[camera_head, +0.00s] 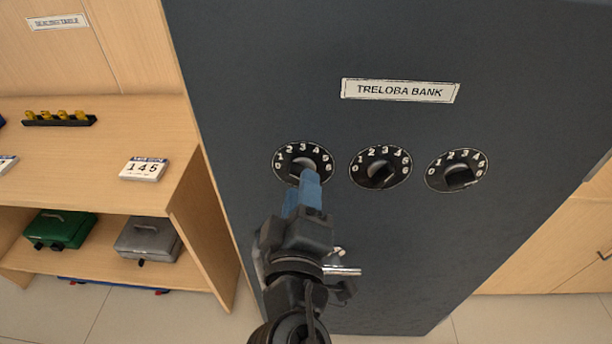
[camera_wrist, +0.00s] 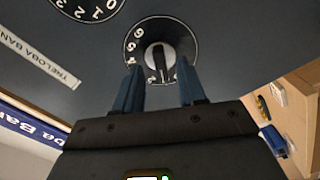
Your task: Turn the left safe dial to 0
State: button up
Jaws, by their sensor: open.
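The left safe dial (camera_head: 290,152) is a round black plate with white numbers and a knob in its centre, on the dark safe front. My gripper (camera_head: 308,176) is just in front of its lower part, and its blue fingers hide part of the knob. In the wrist view the same dial (camera_wrist: 181,41) is straight ahead. My open fingers (camera_wrist: 159,70) stand apart, with the dial's knob (camera_wrist: 157,58) in line with the gap between them. I see no clear contact with the knob. I cannot tell which number the knob points to.
The middle dial (camera_head: 381,157) and right dial (camera_head: 462,160) sit to the right on the same safe door (camera_head: 420,240). A TRELOBA BANK label (camera_head: 400,91) is above. A metal handle (camera_head: 342,271) is below. A wooden shelf (camera_head: 75,190) with boxes stands at left.

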aim_at(296, 166)
jog(key=shift+w, duration=1.45)
jog(key=shift+c, duration=0.2)
grip_shut()
